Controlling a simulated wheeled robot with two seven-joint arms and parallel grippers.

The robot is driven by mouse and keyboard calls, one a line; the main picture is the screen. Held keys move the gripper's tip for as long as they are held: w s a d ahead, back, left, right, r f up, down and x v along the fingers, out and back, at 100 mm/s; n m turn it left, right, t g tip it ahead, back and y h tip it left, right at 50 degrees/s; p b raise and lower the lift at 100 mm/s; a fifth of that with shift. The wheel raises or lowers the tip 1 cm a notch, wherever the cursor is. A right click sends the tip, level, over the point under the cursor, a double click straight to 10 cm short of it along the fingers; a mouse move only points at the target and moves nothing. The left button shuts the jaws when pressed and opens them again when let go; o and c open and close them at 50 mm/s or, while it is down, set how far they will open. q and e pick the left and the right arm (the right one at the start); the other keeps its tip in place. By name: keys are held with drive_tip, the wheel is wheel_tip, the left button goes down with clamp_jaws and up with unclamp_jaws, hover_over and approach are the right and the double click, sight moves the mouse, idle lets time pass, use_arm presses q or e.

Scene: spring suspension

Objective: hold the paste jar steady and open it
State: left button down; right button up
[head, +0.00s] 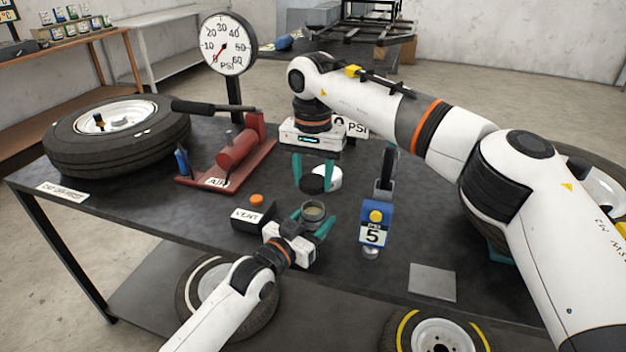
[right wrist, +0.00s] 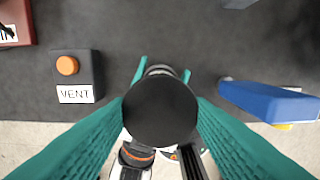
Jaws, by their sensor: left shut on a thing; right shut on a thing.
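The paste jar (head: 313,211) stands open at the front middle of the table, its pale tan contents showing at the top. My left gripper (head: 311,221) is shut on the jar, one teal finger on each side. The black lid (head: 312,185) is off the jar and above it, between the teal fingers of my right gripper (head: 314,176), which is shut on it. In the right wrist view the lid (right wrist: 160,110) hides most of the jar; only a rim (right wrist: 160,70) shows beyond it.
The black VENT box (head: 252,216) with an orange button is left of the jar. A blue stand marked 5 (head: 376,222) is right of it. A red pump (head: 236,152), a tyre (head: 117,152) and a pressure gauge (head: 229,45) stand farther back. A grey plate (head: 432,282) lies front right.

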use_arm(q)
drive_tip(key=shift+c, duration=2.4)
unclamp_jaws()
drive_tip(key=shift+a, duration=0.1)
